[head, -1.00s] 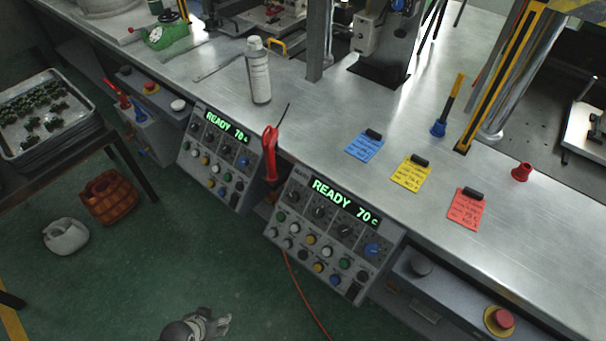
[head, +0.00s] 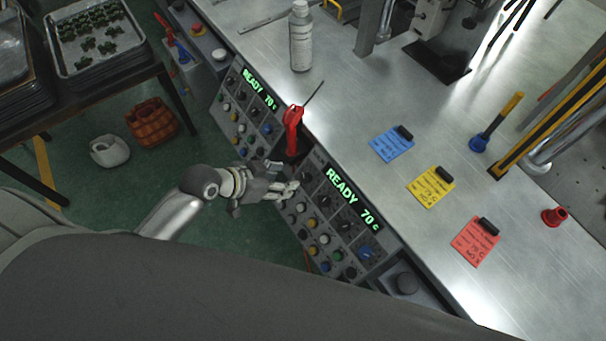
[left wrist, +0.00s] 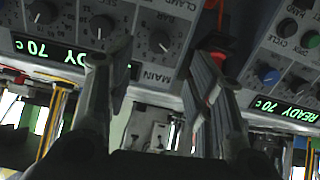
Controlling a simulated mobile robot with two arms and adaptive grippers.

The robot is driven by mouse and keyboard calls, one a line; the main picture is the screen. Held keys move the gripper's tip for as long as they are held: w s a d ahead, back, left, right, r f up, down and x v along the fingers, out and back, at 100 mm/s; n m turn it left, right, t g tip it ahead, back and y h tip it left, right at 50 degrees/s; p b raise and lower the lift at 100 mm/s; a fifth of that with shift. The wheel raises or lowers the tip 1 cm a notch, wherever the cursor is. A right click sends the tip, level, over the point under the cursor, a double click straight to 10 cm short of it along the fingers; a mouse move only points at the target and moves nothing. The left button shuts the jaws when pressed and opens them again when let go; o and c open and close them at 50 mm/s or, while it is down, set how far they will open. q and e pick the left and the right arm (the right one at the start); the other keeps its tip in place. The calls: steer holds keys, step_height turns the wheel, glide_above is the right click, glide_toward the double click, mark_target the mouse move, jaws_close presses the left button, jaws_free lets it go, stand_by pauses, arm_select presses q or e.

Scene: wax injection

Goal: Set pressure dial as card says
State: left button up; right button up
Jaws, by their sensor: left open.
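Two grey control panels hang on the bench front, a nearer one (head: 330,243) and a farther one (head: 238,122). Both displays read READY 70. My left gripper (head: 292,190) is open at the upper left part of the nearer panel. In the left wrist view its fingers (left wrist: 160,50) flank a black dial (left wrist: 160,41) above the word MAIN, with no clear grip. More black dials (left wrist: 102,26) sit beside it. I cannot tell which dial is pressure. A blue card (head: 392,145), a yellow card (head: 431,187) and a red card (head: 474,243) lie on the bench; their writing is too small to read.
A red-handled tool (head: 292,130) stands between the panels, close to my left gripper. A white bottle (head: 301,40), a blue-based tool (head: 480,142) and a red nozzle (head: 554,216) stand on the bench.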

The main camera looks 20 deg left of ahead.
mark_target(304, 179)
arm_select(q)
steer(key=x, duration=0.9)
arm_select(e)
steer(key=shift+d+r, duration=0.3)
steer(key=shift+d, duration=0.2)
arm_select(q)
steer(key=shift+r, duration=0.1)
arm_select(e)
steer(key=shift+w, duration=0.1)
arm_select(q)
steer(key=c, duration=1)
arm_select(e)
steer(key=shift+a, duration=0.1)
